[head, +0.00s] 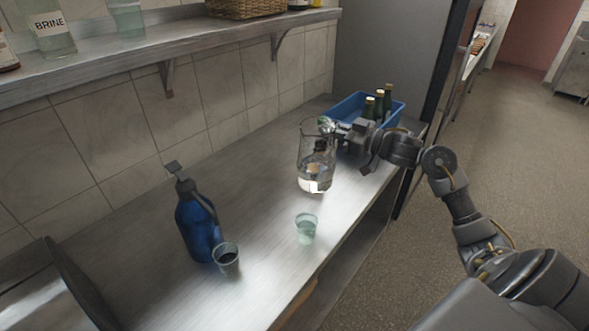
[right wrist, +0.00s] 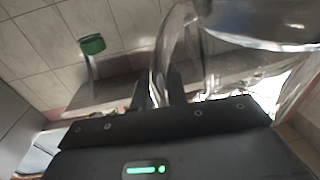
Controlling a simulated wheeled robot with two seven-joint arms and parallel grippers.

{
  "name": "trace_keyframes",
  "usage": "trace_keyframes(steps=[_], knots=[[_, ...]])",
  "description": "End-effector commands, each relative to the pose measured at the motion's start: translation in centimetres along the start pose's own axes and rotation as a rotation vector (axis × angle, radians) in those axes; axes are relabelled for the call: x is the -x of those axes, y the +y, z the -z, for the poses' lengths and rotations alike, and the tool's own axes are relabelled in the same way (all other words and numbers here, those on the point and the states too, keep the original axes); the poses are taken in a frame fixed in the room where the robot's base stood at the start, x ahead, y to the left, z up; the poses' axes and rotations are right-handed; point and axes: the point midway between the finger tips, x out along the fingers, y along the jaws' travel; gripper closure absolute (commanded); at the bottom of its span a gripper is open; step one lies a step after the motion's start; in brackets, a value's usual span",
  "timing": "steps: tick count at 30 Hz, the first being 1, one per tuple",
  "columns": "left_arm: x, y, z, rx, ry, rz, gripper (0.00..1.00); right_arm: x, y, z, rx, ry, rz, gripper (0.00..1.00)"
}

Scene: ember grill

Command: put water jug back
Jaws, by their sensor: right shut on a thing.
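The water jug (head: 308,158) is clear glass with some water in its lower part. It is upright at the middle of the steel counter; I cannot tell whether its base touches the counter. My right gripper (head: 338,132) reaches in from the right and is shut on the jug's handle. In the right wrist view the clear jug (right wrist: 240,65) fills the upper right, with its handle at the fingers (right wrist: 166,85). My left gripper is out of view.
A blue crate (head: 350,106) with several green bottles stands behind the jug. A wall shelf (head: 180,46) overhangs the left. Bare counter (head: 262,185) lies left of the jug.

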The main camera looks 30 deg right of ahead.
Motion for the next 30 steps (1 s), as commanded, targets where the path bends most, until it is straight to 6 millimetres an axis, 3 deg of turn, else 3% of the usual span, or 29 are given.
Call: trace_keyframes(steps=[5,11,15,22,30], knots=[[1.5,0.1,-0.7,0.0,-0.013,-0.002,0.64,-3.3,-0.9,-0.6,-0.006,0.011,0.0,1.0],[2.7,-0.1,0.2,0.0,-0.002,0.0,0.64,-7.4,-2.0,-2.6,-0.006,0.01,-0.003,1.0],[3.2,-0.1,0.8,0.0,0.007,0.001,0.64,-9.3,-2.7,-5.1,-0.006,0.008,-0.005,1.0],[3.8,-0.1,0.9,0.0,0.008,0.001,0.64,-11.4,-3.3,-7.8,-0.002,0.008,-0.005,1.0],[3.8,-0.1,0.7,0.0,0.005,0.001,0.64,-11.8,-3.5,-8.5,0.001,0.008,-0.005,1.0]])
